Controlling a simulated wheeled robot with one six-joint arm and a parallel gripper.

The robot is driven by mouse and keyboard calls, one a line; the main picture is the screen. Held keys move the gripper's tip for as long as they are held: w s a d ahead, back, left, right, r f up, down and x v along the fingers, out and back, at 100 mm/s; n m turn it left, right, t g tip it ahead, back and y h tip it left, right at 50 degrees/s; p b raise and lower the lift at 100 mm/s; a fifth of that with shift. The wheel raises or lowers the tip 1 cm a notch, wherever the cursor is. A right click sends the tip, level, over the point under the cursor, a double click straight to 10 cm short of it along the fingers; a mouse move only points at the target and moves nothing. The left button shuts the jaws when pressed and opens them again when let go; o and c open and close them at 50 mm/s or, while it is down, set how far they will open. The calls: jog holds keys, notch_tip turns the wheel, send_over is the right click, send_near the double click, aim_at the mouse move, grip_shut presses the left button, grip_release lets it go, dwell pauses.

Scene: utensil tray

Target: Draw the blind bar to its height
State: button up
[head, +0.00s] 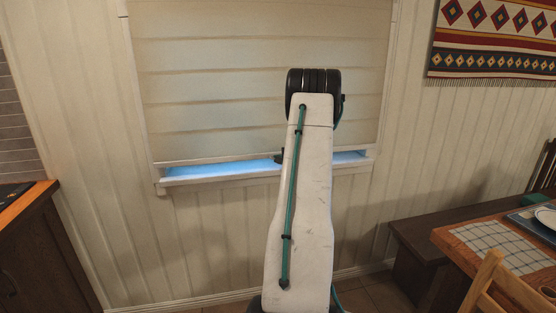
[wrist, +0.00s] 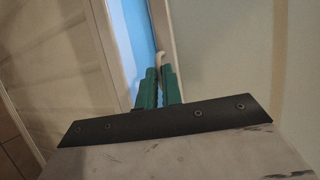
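The blind (head: 260,80) hangs over the window, its pale bar (head: 215,160) running along the lower edge. A strip of blue window shows between the bar and the sill (head: 215,176). In the wrist view the bar (wrist: 161,28) runs up the picture beside the blue strip. A small pale curved pull (wrist: 160,57) stands at the bar, at the fingertips. My gripper (wrist: 159,72) has its two green fingers close together, with the pull's end between their tips. In the head view my arm hides the fingers and the bar's right-middle part.
A wooden counter (head: 25,230) stands at the left. At the right are a dining table (head: 455,238), a dark bench (head: 415,235) and a chair (head: 495,285). A patterned hanging (head: 490,60) is on the right wall. The wall below the sill is clear.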

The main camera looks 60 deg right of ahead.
jog(key=o, duration=0.4)
jog(key=shift+v, duration=3.85)
